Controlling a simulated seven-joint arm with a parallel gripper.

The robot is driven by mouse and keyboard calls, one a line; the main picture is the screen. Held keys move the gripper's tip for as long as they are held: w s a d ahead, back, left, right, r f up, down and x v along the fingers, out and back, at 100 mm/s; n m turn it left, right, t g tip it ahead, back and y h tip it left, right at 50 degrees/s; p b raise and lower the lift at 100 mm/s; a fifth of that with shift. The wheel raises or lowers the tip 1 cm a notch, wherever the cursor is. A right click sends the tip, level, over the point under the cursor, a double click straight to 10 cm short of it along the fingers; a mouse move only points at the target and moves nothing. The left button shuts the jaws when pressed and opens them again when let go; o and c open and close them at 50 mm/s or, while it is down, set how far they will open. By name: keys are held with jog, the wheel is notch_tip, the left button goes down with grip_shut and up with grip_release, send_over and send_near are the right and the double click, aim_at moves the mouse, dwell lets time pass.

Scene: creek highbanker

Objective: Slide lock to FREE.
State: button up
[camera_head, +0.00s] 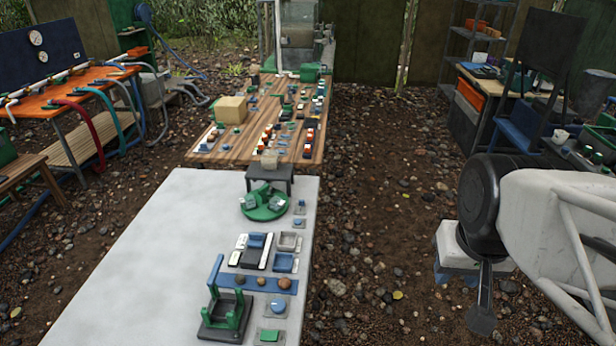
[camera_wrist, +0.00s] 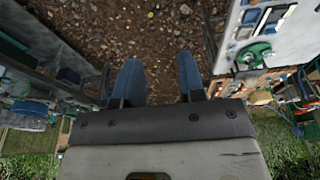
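No lock marked FREE can be made out; labels are too small to read. On the white table (camera_head: 150,225) in the head view stand small fixtures: a green round turntable (camera_head: 264,212) with grey pieces on it, a black-and-white block (camera_head: 252,257) with a blue part, and a dark base with green uprights (camera_head: 226,312). Which one carries the lock I cannot tell. In the wrist view my gripper (camera_wrist: 160,78) has its two blue fingers apart with nothing between them. It hangs over the gravel, to the right of the white table in the head view. The turntable also shows in the wrist view (camera_wrist: 252,56).
A blue strip (camera_head: 225,279) with round stones lies on the white table. Behind it are a small dark stand (camera_head: 270,173) and a wooden table (camera_head: 215,152) crowded with small parts. An orange-topped bench (camera_head: 60,98) with hoses is left. Gravel between table and arm is clear.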

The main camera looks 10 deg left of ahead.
jog(key=w+a+r+m, duration=0.2)
jog(key=w, duration=0.8)
jog(key=m+g, duration=0.3)
jog(key=m, duration=1.2)
send_over(300, 209)
jog(key=w, duration=0.2)
notch_tip(300, 209, down, 31)
jog(key=shift+d+f+m, duration=0.1)
jog(key=shift+d+m, duration=0.1)
jog(key=shift+m, duration=0.1)
jog(key=shift+f, duration=0.25)
jog(key=shift+f, duration=4.2)
